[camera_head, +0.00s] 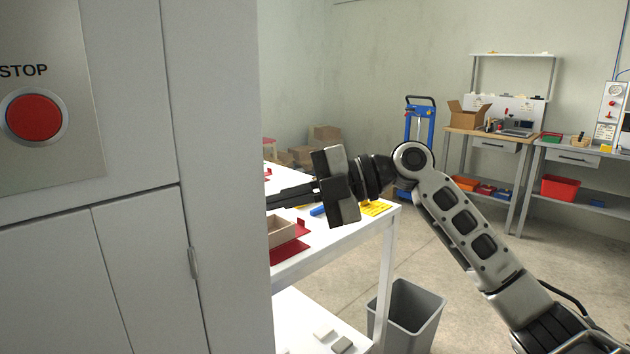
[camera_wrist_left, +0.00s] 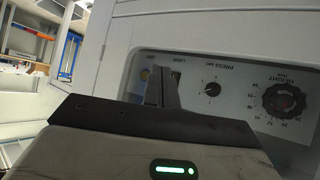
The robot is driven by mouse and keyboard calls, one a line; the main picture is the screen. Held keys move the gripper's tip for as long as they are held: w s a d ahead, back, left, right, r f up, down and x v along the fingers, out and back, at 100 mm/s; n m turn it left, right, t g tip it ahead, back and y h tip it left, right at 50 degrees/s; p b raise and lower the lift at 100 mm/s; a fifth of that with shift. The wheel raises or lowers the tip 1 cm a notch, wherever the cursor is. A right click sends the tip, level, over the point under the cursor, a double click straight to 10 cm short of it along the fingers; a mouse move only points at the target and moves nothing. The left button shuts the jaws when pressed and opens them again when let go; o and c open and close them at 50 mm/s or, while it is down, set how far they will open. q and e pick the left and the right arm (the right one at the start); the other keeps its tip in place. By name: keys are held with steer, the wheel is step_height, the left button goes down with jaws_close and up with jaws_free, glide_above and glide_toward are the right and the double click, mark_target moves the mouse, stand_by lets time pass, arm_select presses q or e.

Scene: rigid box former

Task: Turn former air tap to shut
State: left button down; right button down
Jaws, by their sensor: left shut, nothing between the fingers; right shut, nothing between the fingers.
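The former's control panel (camera_wrist_left: 235,110) shows in the left wrist view, with its lettering upside down. It carries a small black knob (camera_wrist_left: 212,89) with a label that I read as PRESS and a short, unclear word. Which fitting is the air tap I cannot tell; part of the panel is hidden behind my fingers. My left gripper (camera_wrist_left: 164,84) is shut and empty, in front of the panel to the left of the small knob; contact cannot be told. My right gripper (camera_head: 278,200) is shut and empty, its fingertips at the grey cabinet's edge in the head view.
A grey cabinet (camera_head: 215,170) with a red STOP button (camera_head: 34,117) fills the left. A white table (camera_head: 330,245) and a grey bin (camera_head: 412,318) stand near my right arm.

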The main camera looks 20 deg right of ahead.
arm_select(q)
steer(key=shift+w+r, duration=0.1)
steer(key=shift+r, duration=0.05)
arm_select(e)
steer(key=shift+w+a+f, duration=0.2)
steer(key=shift+w+f, duration=0.05)
steer(key=shift+w, duration=0.3)
steer(key=shift+w+a+f, duration=0.15)
steer(key=shift+w+f, duration=0.05)
steer(key=shift+w, duration=0.3)
arm_select(q)
steer(key=shift+r+p, duration=0.15)
steer(key=shift+p, duration=0.2)
arm_select(e)
steer(key=shift+r, duration=0.15)
